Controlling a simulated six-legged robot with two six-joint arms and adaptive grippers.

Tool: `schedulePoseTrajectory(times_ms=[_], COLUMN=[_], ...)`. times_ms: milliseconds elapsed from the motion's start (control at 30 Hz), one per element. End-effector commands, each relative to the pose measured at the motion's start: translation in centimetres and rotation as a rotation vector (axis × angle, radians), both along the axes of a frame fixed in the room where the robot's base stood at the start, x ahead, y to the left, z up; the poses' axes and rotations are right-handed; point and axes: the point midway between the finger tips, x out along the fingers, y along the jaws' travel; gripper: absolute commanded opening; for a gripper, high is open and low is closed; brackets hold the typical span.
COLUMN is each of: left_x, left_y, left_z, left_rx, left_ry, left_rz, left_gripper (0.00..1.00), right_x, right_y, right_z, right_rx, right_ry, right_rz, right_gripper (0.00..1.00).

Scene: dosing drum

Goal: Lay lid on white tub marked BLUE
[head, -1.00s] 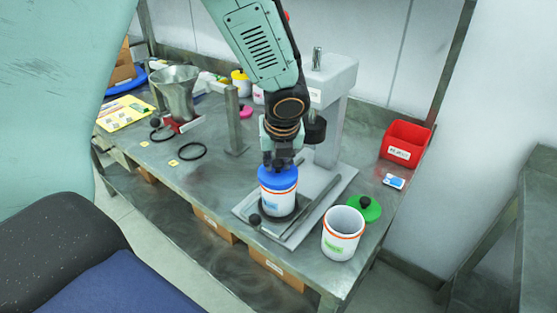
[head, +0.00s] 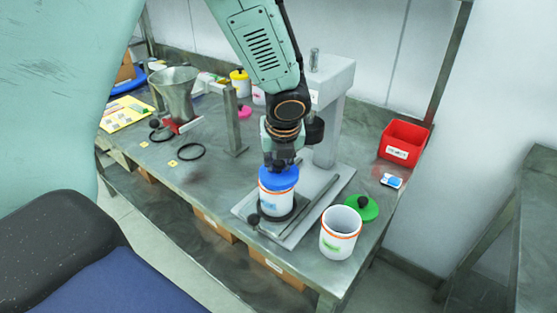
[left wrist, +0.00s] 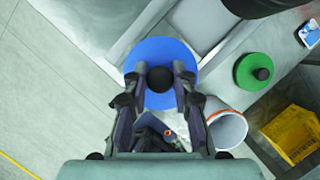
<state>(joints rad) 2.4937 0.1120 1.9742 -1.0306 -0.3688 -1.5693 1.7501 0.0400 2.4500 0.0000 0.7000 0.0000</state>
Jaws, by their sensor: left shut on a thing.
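The blue lid (head: 278,177) is on top of the white tub with a blue label (head: 275,201), which stands upright on the grey press base. In the head view the lid looks level and seems to touch the rim, but I cannot tell if it is fully seated. My left gripper (head: 279,162) comes from above and is shut on the lid's dark knob. In the left wrist view the gripper (left wrist: 168,80) has its fingers on both sides of the knob, over the blue lid (left wrist: 160,58). My right gripper is not in view.
An open white tub with a green label (head: 340,235) stands at the right, with a green lid (head: 363,207) behind it. A red bin (head: 403,142) is at the back right. The press column (head: 327,135) stands close behind my left gripper. A metal funnel (head: 176,95) is at the left.

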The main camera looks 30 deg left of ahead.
Motion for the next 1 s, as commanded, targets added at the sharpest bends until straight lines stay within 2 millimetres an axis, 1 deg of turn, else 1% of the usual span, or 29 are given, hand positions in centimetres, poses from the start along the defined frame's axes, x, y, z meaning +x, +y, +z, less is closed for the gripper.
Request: schedulePoseTrajectory(times_ms=[500, 1000], left_x=[-0.23, -0.23], left_y=[0.45, 0.45], left_z=[-0.28, -0.25], left_rx=[-0.001, 0.0], left_ry=[0.001, 0.0], left_rz=[0.001, 0.0], left_gripper=[0.0, 0.0], right_x=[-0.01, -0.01], right_y=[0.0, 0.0], right_z=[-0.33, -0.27], right_rx=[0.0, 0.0], right_ry=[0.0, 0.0], right_rz=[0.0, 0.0], right_gripper=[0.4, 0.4])
